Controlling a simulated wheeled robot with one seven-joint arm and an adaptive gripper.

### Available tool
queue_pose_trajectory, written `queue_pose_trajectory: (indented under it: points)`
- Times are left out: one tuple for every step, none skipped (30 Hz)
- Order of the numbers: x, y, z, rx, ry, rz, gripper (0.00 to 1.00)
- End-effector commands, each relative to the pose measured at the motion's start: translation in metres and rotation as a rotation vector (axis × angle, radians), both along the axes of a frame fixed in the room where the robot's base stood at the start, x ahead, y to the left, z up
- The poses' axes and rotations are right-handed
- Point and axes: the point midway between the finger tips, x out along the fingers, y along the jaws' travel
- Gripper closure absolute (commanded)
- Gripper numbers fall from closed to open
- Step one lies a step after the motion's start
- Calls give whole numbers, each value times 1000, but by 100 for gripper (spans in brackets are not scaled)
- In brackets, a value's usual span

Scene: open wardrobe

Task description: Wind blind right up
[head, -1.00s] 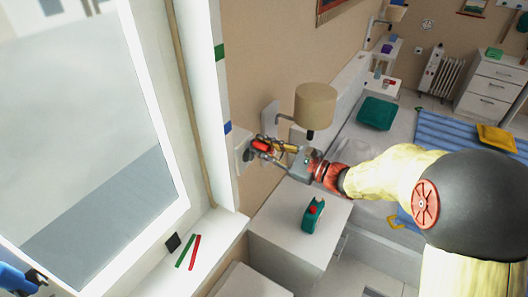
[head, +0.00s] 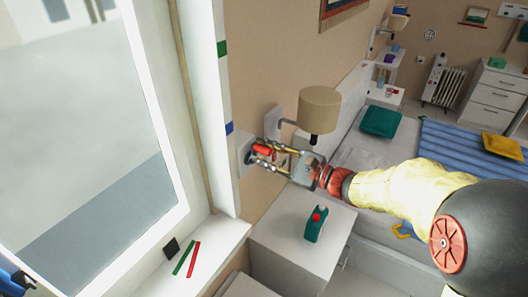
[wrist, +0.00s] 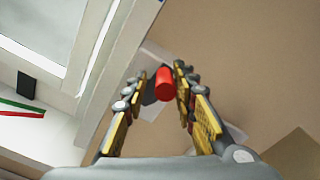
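A red knob (head: 262,150) sticks out from a white plate (head: 243,150) on the wall beside the window, with a dark grey part next to it; I take it for the winder. My gripper (head: 262,156) is at the knob. In the wrist view the red knob (wrist: 164,82) lies between the two yellow-padded fingers (wrist: 160,90), close to the right one, with a gap to the left one. The fingers are apart and not closed on it. No lowered blind shows over the visible window glass (head: 80,130). The window top is out of view.
The window jamb (head: 205,90) bears a green mark (head: 222,48) and a blue mark (head: 229,128). Green and red strips lie on the sill.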

Motion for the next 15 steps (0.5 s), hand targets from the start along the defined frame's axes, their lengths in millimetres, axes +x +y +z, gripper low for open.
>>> queue_pose_trajectory:
  points:
    - [1, 0, 5, 2, -8, 0, 63]
    - [1, 0, 5, 3, -9, 0, 62]
    - [1, 0, 6, 2, -10, 0, 62]
    - [1, 0, 6, 3, -11, 0, 62]
    - [1, 0, 6, 3, -11, 0, 62]
    - [1, 0, 7, 3, -13, 0, 62]
    - [1, 0, 7, 3, -13, 0, 62]
    - [1, 0, 8, 4, -13, 0, 62]
    - [1, 0, 8, 3, -14, 0, 62]
    - [1, -1, 8, 3, -14, 0, 62]
    - [0, -2, 7, 3, -13, 0, 62]
    - [-1, -4, 7, 3, -12, -1, 62]
    - [-2, -6, 6, 3, -11, -2, 62]
    - [-4, -9, 6, 2, -10, -2, 62]
    - [-7, -14, 5, 2, -10, -3, 62]
